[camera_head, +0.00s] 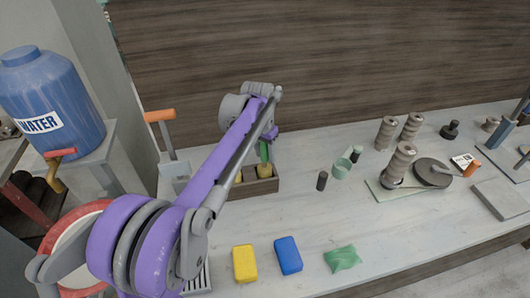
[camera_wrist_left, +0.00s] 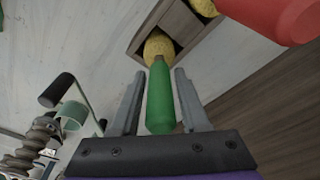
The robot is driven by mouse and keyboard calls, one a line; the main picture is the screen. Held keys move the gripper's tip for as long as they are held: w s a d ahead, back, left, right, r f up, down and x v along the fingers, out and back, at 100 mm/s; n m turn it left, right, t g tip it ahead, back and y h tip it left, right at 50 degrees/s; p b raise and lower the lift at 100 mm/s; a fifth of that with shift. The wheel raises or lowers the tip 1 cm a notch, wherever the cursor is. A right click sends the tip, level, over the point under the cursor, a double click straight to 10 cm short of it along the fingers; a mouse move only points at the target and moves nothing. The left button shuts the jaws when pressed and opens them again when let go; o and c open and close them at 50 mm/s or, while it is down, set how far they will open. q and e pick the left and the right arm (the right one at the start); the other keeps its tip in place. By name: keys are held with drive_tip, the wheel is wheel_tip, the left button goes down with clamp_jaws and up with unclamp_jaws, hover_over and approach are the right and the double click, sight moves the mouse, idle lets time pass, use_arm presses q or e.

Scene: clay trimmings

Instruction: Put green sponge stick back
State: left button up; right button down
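The green sponge stick has a green handle (camera_wrist_left: 160,95) and a yellow sponge head (camera_wrist_left: 158,47). In the wrist view its head is at one compartment of the wooden box (camera_wrist_left: 183,22), and its handle points back toward my wrist. The handle also shows in the head view (camera_head: 264,151), upright above the box (camera_head: 262,187). My left gripper (camera_wrist_left: 160,78) is open around the handle, one finger on each side with narrow gaps. In the head view my left arm hides part of the box and most of the gripper (camera_head: 268,135). My right gripper is not in view.
A red handle (camera_wrist_left: 280,15) is close beside the gripper in the wrist view. Yellow (camera_head: 245,263) and blue (camera_head: 288,255) blocks lie in front. Clay stacks (camera_head: 400,160) stand farther right.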

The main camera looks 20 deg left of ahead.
sight(262, 169)
use_arm(q)
drive_tip(key=shift+o, duration=0.8)
drive_tip(key=shift+r, duration=0.25)
wheel_tip(262, 169, up, 12)
drive_tip(key=s+p, duration=0.1)
drive_tip(key=s, duration=0.1)
drive_tip(key=s+d+f+t, duration=0.1)
drive_tip(key=s+d+f, duration=0.1)
drive_tip(key=s+f, duration=0.4)
drive_tip(key=s+d+f+n+t, duration=0.1)
drive_tip(key=s+d+f, duration=0.2)
drive_tip(key=s+f, duration=0.3)
drive_tip(key=s+d+f+t, duration=0.1)
drive_tip(key=s+f, duration=0.5)
drive_tip(key=s, duration=0.7)
drive_tip(key=shift+s+d+f+n+t, duration=0.15)
drive_tip(key=shift+d+t, duration=0.05)
drive_tip(key=shift+d, duration=0.2)
drive_tip(key=shift+s+d+f+n+t, duration=0.1)
drive_tip(key=shift+d+f+n+t, duration=0.1)
drive_tip(key=shift+d, duration=0.2)
